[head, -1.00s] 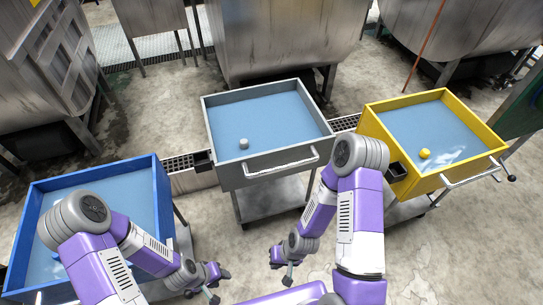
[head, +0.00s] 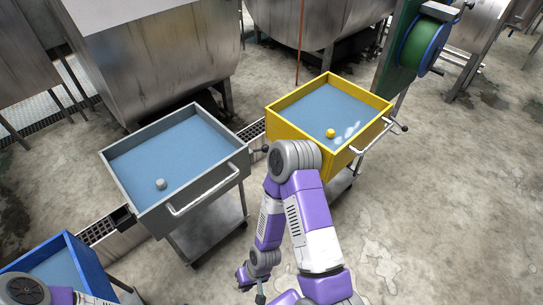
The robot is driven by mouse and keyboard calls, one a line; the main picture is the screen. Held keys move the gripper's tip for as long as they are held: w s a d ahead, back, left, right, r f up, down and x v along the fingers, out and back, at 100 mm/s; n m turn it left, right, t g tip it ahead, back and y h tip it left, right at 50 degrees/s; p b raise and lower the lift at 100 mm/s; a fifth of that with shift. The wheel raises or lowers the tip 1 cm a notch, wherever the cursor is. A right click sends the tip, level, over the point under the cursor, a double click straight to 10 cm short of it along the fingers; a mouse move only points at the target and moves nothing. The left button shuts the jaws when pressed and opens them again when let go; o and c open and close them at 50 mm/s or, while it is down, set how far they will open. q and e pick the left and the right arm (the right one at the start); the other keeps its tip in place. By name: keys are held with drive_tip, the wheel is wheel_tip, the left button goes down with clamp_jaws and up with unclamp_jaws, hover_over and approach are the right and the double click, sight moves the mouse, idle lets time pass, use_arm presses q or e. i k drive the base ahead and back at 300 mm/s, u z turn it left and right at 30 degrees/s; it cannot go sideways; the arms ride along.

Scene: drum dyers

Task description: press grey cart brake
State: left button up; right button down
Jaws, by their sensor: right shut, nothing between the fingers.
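The grey cart (head: 222,184) stands left of centre in the head view, a shallow open tray on legs with a blue inside and a small grey knob-like piece (head: 160,184) in it. A white bar handle (head: 205,192) runs along its front. A short rod with a black knob (head: 264,148) shows at its right corner, probably the brake lever; my right arm is close to it in the picture. My right gripper (head: 244,279) is shut and empty, low in the view, below and apart from the cart. My left gripper is out of view.
A yellow cart (head: 342,160) with a yellow piece inside stands to the right, partly behind my right arm. A blue cart (head: 84,268) is at lower left. Metal vats (head: 160,55) and a green hose reel (head: 418,47) stand behind. Open concrete floor lies at right.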

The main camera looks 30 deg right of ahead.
sight(264, 148)
drive_tip(key=z, duration=1.4)
drive_tip(key=i, duration=0.9)
drive_tip(key=z, duration=0.55)
